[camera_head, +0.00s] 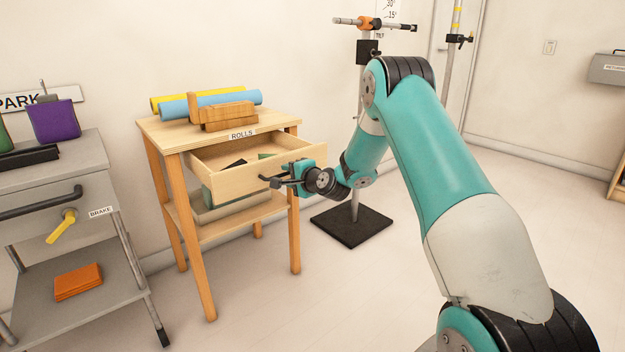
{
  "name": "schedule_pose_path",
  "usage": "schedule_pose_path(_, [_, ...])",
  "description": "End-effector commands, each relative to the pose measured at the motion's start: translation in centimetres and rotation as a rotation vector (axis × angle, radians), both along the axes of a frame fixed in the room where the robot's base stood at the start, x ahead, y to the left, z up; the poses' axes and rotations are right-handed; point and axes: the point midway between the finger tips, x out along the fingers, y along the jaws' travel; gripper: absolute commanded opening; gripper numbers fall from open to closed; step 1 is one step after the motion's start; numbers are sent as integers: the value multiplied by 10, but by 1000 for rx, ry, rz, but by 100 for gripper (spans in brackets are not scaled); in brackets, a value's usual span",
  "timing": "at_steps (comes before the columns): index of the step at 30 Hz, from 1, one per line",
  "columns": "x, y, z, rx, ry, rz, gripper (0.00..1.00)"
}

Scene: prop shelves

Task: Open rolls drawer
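The rolls drawer (237,184) is a light wooden drawer in a small wooden table (155,131), under a label reading ROLLS (242,135). It stands well pulled out, and I can see inside it. A dark item and a green item lie in the drawer. My gripper (274,181) is at the middle of the drawer's front panel, where a handle would be. The gripper's dark fingers overlap that spot, so I cannot make out the handle or whether the fingers are closed on it.
Yellow and blue rolls (208,104) and wooden blocks (228,116) lie on the tabletop. A grey cart (85,160) with a yellow brake lever (62,226) stands at left. A stand with a black base (351,226) is behind my arm. Floor in front is clear.

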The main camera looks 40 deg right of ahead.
Motion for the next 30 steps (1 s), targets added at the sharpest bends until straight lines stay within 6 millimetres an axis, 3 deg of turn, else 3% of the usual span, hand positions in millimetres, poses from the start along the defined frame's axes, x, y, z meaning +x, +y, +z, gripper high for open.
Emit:
schedule_pose_path(9, [-80,-5,15,4,3,-7,37])
schedule_pose_path(15, [-123,-6,24,4,1,-7,37])
schedule_pose_path(21, [-145,-6,30,0,1,-5,37])
schedule_pose_path(30, [-149,-6,32,0,-1,-2,37])
